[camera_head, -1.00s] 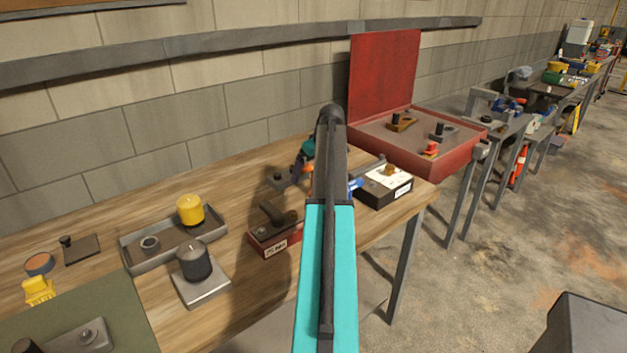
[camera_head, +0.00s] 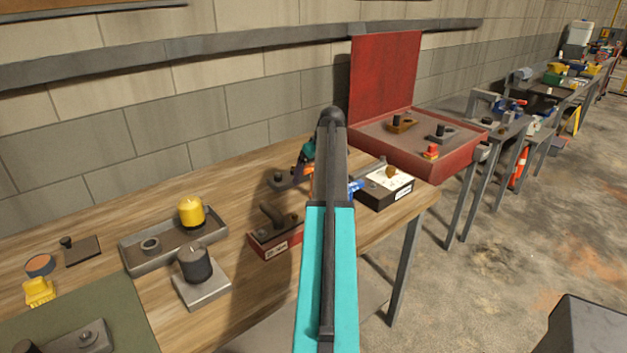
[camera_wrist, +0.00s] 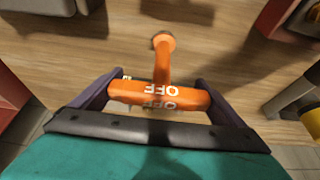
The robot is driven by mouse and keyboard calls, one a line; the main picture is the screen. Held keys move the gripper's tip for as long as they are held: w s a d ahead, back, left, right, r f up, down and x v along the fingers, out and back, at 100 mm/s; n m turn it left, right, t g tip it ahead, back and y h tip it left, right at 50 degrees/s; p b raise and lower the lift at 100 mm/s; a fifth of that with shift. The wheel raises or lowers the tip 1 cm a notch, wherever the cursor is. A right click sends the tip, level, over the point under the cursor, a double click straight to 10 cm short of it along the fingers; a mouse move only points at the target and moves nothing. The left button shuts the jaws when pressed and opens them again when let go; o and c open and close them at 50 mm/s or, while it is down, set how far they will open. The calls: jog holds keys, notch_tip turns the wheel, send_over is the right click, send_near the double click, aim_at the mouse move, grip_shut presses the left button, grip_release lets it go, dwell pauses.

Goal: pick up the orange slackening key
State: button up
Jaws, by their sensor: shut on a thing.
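The orange key (camera_wrist: 160,92), a T shape with "OFF" in white on its crossbar, shows in the wrist view. Its crossbar lies between the two dark fingers of my gripper (camera_wrist: 160,88), which is shut on it. The key's stem points away from the gripper and ends in a round orange tip above a wooden surface. I cannot tell whether the tip touches the wood.
An open red case (camera_head: 400,150) stands beyond.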

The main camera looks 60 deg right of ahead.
jog(key=shift+r, duration=0.15)
notch_tip(320, 180, up, 10)
jog(key=b, duration=0.2)
dwell(0.5)
dwell(0.5)
